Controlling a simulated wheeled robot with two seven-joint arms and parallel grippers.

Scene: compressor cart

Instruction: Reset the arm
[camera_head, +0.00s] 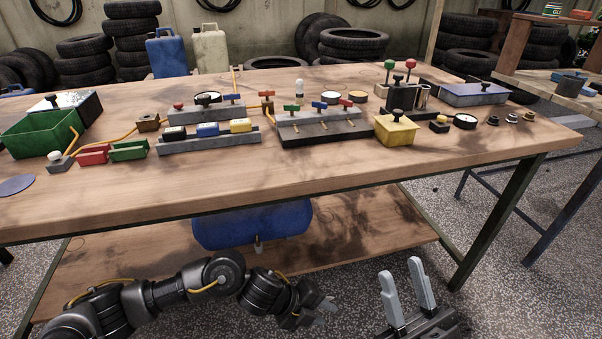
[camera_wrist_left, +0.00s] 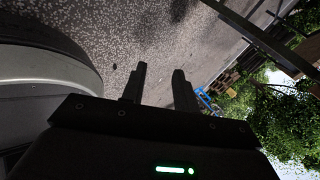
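My left arm comes in from the left, low in front of the workbench. Its gripper (camera_head: 324,306) is small and partly turned away in the head view. In the left wrist view the two fingers of my left gripper (camera_wrist_left: 159,68) stand apart with nothing between them. My right gripper (camera_head: 406,279) is at the bottom, right of the left one, with its two pale fingers pointing up and apart, empty. Both grippers are below the tabletop's front edge and apart from everything on the bench.
The wooden workbench (camera_head: 300,185) bears a green bin (camera_head: 40,135), a yellow box (camera_head: 396,131), a valve board (camera_head: 320,130) and small parts. A blue tank (camera_head: 252,226) sits on the lower shelf. A second table (camera_head: 555,85) stands at right. Speckled floor (camera_head: 500,290) is clear at lower right.

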